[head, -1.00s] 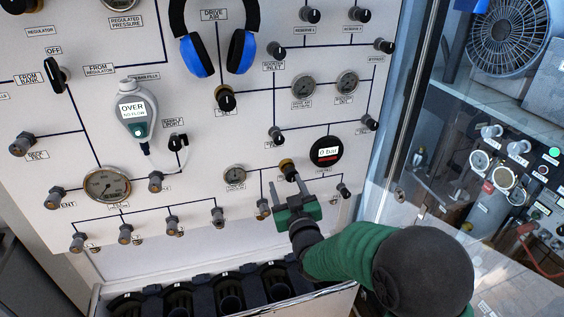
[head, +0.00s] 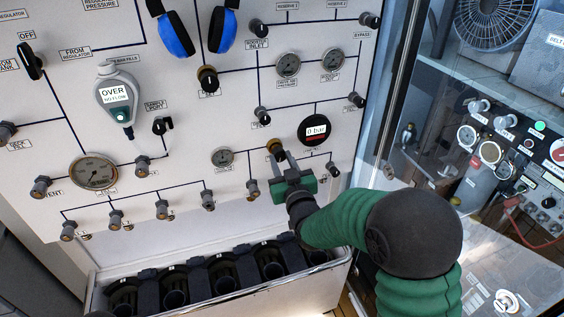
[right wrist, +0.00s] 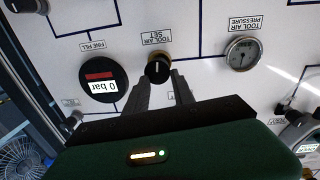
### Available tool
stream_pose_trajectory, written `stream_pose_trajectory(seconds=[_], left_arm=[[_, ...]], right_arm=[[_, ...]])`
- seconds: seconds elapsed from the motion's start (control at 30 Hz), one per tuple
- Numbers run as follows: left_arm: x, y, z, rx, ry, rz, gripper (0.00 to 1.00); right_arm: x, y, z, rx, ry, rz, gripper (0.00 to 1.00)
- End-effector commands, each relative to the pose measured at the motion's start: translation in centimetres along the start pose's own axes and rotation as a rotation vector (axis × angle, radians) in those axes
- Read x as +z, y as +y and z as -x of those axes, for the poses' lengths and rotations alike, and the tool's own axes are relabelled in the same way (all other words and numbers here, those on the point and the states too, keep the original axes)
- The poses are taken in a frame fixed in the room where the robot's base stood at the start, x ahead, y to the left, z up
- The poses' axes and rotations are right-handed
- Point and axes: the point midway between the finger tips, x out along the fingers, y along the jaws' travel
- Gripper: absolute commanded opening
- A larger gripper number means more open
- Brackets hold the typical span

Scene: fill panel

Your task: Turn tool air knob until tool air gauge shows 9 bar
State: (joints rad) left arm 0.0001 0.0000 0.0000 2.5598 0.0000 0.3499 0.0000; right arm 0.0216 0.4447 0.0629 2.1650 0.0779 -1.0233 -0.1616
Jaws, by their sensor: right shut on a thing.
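The tool air knob (head: 275,147), black with a brass-coloured collar, sits low on the white panel. In the right wrist view the knob (right wrist: 158,68) is under an upside-down "TOOL AIR SET" label, with a white line on its face. My right gripper (head: 283,163) is shut on the knob, its two fingers (right wrist: 160,82) at the knob's sides. The round tool air pressure gauge (head: 223,157) is left of the knob; it also shows in the right wrist view (right wrist: 241,53). Its needle is too small to read surely. My left gripper is not in view.
A black digital gauge (head: 315,130) reading 0 bar, labelled fine fill, is just right of the knob. Several small valves (head: 208,200) line the lower panel. A bin of dark cylinders (head: 225,282) stands below. A glass pane (head: 410,130) borders the right side.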

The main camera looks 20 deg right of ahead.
Motion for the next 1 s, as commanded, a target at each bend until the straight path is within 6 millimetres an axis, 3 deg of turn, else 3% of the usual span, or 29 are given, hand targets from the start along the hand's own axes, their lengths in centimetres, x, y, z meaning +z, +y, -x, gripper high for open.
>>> stream_pose_trajectory(seconds=[0.1,0.23,0.57,0.6,0.7,0.77,1.0], left_arm=[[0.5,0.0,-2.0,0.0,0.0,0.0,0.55],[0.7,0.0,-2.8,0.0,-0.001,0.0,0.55],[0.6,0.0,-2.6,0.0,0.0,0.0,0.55],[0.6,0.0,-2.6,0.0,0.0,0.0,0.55],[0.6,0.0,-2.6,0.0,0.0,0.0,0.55],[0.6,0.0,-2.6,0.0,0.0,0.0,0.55],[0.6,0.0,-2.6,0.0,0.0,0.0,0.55]], right_arm=[[0.2,0.8,-0.4,0.016,0.003,-0.152,0.0],[0.0,0.7,-0.4,0.013,-0.009,-0.293,0.0],[-0.2,0.3,-0.4,0.007,-0.015,-0.333,0.0],[-0.2,0.3,-0.4,0.006,-0.015,-0.333,0.34],[-0.2,0.2,-0.5,0.005,-0.016,-0.332,0.47],[-0.2,0.2,-0.5,0.006,-0.016,-0.332,0.55],[-0.1,0.4,-0.5,0.008,-0.017,-0.332,0.56]])
